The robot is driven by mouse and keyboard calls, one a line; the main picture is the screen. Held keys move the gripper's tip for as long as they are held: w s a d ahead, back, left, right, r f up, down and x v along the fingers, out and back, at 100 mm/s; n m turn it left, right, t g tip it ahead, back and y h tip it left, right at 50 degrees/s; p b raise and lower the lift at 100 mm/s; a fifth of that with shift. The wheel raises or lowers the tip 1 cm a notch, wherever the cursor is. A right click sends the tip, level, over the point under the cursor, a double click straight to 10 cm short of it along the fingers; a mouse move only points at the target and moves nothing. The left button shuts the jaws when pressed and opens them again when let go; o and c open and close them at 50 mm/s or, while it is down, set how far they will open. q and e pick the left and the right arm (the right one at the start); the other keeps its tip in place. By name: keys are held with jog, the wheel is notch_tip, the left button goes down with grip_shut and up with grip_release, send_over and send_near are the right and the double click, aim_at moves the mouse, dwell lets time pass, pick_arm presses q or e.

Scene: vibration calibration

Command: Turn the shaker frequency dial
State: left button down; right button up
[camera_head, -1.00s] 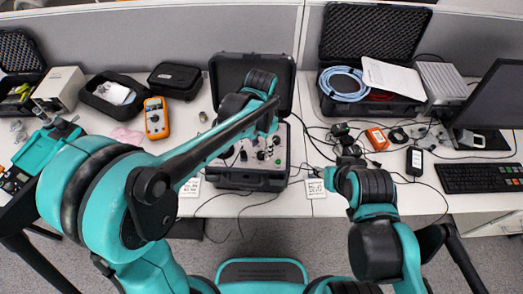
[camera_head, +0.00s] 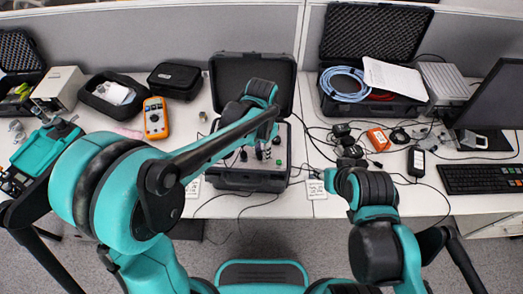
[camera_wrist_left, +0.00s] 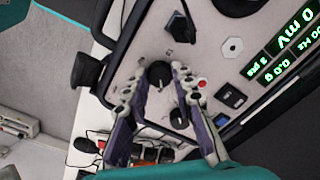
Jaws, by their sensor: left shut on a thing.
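The shaker unit is an open black case with a light panel (camera_head: 240,180) in the middle of the desk. In the left wrist view the panel (camera_wrist_left: 205,45) carries a round black dial (camera_wrist_left: 158,73), which I take to be the frequency dial. My left gripper (camera_wrist_left: 157,82) has one finger on each side of this dial and is shut on it. In the head view the left gripper (camera_head: 263,150) points down at the panel, and the arm hides part of the panel and the dial. The right arm (camera_head: 368,190) is low at the right; its fingers are not clear.
A second black knob (camera_wrist_left: 180,118) sits close to one finger. A lit green display (camera_wrist_left: 292,50) is on the panel. An orange multimeter (camera_head: 155,118) stands left of the case. Cables and small black boxes lie to the right, near a keyboard (camera_head: 480,178).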

pick_arm(q)
jog(key=shift+n, duration=0.3)
jog(key=n+p, duration=0.1)
jog(key=n, duration=0.3)
jog(key=shift+n, duration=0.3)
jog(key=n, duration=0.4)
jog(key=shift+p, duration=0.3)
jog(key=shift+n, duration=0.3)
jog(key=c, duration=1.3)
grip_release()
jog(key=shift+o, duration=0.2)
